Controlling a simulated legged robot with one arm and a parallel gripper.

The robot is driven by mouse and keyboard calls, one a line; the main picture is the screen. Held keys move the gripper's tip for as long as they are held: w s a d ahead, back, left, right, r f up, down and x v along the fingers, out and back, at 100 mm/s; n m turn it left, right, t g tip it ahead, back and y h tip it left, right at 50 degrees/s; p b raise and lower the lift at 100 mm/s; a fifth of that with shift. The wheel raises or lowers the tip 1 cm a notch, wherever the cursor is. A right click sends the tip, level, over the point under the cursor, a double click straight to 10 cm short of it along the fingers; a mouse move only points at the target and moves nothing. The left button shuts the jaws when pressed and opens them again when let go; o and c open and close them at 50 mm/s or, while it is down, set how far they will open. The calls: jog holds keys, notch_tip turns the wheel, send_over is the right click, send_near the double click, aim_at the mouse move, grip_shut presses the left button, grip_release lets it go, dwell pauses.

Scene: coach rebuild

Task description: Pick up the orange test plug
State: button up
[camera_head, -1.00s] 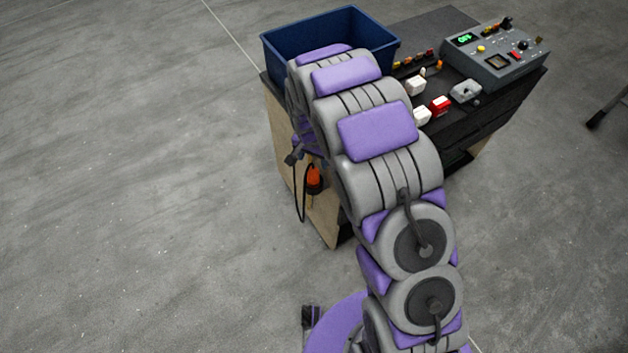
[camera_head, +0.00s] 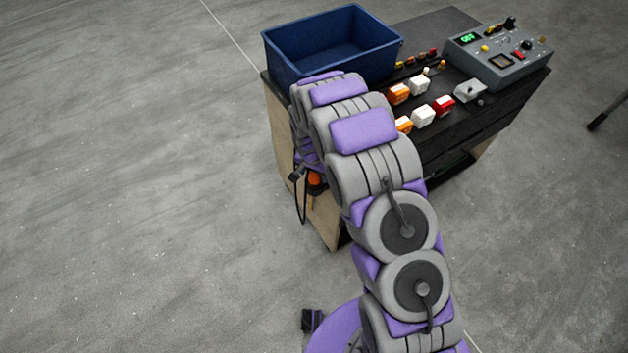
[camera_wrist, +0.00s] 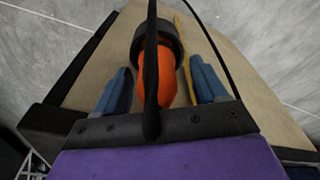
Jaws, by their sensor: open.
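The orange test plug (camera_wrist: 152,80) is in the middle of the wrist view, with a dark collar at its far end and a black cable crossing in front. In the head view the plug (camera_head: 314,180) shows small against the cart's wooden side panel, partly covered by my arm. My gripper (camera_wrist: 161,80) is open, one blue finger on each side of the plug. Gaps show between both fingers and the plug, and nothing is held. The fingers are hard to make out in the head view.
The cart's wooden panel (camera_wrist: 233,75) lies behind the plug. A black cable loop (camera_head: 302,203) hangs beside it. A blue bin (camera_head: 285,62), orange, white and red blocks and a grey control box (camera_head: 500,68) stand on the cart top. The floor at left is clear.

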jog(key=shift+c, duration=0.4)
jog(key=shift+d, duration=0.1)
jog(key=c, duration=1.2)
jog(key=shift+r, duration=0.15)
